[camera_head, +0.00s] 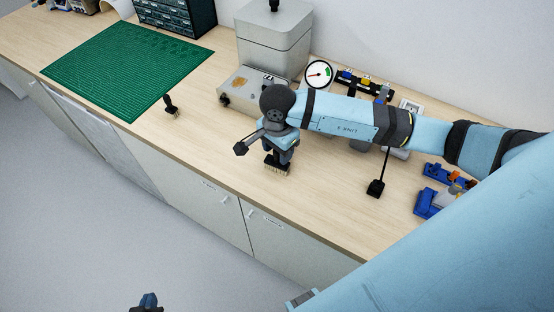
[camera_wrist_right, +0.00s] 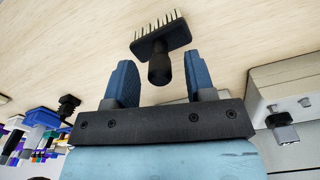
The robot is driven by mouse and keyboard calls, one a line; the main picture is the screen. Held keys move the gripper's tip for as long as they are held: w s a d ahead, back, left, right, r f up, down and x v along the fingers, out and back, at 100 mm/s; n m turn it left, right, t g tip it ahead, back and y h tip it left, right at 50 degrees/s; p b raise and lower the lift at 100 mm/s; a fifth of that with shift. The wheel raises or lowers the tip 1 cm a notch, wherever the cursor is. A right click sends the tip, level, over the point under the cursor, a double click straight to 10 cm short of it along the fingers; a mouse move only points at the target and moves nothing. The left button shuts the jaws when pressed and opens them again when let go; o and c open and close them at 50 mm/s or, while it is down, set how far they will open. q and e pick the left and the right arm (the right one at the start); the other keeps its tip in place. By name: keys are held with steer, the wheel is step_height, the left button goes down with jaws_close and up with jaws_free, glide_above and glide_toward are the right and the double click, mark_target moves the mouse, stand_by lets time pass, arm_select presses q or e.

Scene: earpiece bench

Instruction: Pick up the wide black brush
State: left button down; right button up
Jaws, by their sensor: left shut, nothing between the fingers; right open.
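The wide black brush (camera_wrist_right: 165,43) stands out in the right wrist view, with pale bristles along its broad head and a short round handle. It also shows in the head view (camera_head: 276,163) on the bench, partly covered by my right gripper (camera_head: 283,150). In the right wrist view, my right gripper (camera_wrist_right: 158,70) is open, and the handle end shows between its blue fingers with a gap on each side. I cannot tell how deep the handle sits. My left gripper (camera_head: 148,301) is shut and empty, low in the head view in front of the bench.
A smaller dark brush (camera_head: 171,108) stands near the green mat (camera_head: 125,65). A grey machine (camera_head: 272,45) and a dial gauge (camera_head: 319,74) are behind my right arm. A black-footed rod (camera_head: 376,188) and blue fixtures (camera_head: 428,203) are to the right. Bench between brushes is clear.

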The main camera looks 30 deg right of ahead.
steer(key=shift+f, duration=1.15)
jaws_close()
steer(key=shift+r, duration=0.15)
steer(key=shift+r, duration=0.55)
step_height(320, 180, up, 19)
steer(key=b, duration=0.2)
steer(key=shift+f+b, duration=0.15)
steer(key=shift+b, duration=0.15)
